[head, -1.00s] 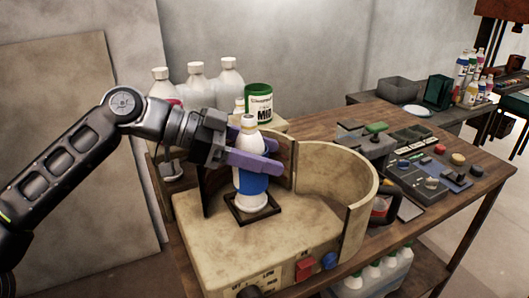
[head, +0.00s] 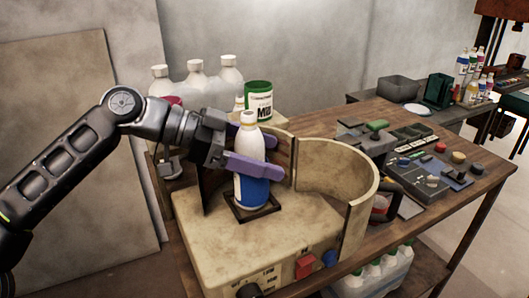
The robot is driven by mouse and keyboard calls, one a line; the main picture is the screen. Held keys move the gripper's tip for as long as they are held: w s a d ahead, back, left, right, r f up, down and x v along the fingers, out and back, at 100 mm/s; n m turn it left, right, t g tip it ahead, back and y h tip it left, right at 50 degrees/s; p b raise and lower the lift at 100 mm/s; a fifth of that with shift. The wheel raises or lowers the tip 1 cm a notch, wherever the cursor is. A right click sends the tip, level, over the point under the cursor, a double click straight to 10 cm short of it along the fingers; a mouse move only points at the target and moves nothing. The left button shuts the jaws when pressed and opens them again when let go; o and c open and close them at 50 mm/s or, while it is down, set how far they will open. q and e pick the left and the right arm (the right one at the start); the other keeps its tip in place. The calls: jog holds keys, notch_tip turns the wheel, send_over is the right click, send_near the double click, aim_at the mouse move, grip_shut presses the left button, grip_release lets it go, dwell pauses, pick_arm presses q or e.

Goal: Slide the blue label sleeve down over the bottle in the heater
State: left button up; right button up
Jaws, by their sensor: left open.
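A white bottle (head: 252,142) stands upright on the dark square pad (head: 266,211) of the beige heater (head: 225,235). The blue label sleeve (head: 254,192) is around the lower part of the bottle, close to its base. My left gripper (head: 262,150) comes in from the left. Its two purple fingers are spread, one behind the bottle and one in front of it, above the sleeve. It is open, and the front finger hides part of the bottle's middle. My right gripper is not in view.
The heater's curved wall (head: 335,180) stands open to the right. Several white bottles (head: 197,85) and a green-and-white can (head: 259,100) are behind. A control panel (head: 435,170) lies on the wooden table to the right.

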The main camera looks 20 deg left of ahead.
pick_arm(q)
jog(key=v, duration=0.7)
jog(key=shift+s+a, duration=0.15)
jog(key=shift+a, duration=0.2)
jog(key=shift+r, duration=0.2)
dwell(0.5)
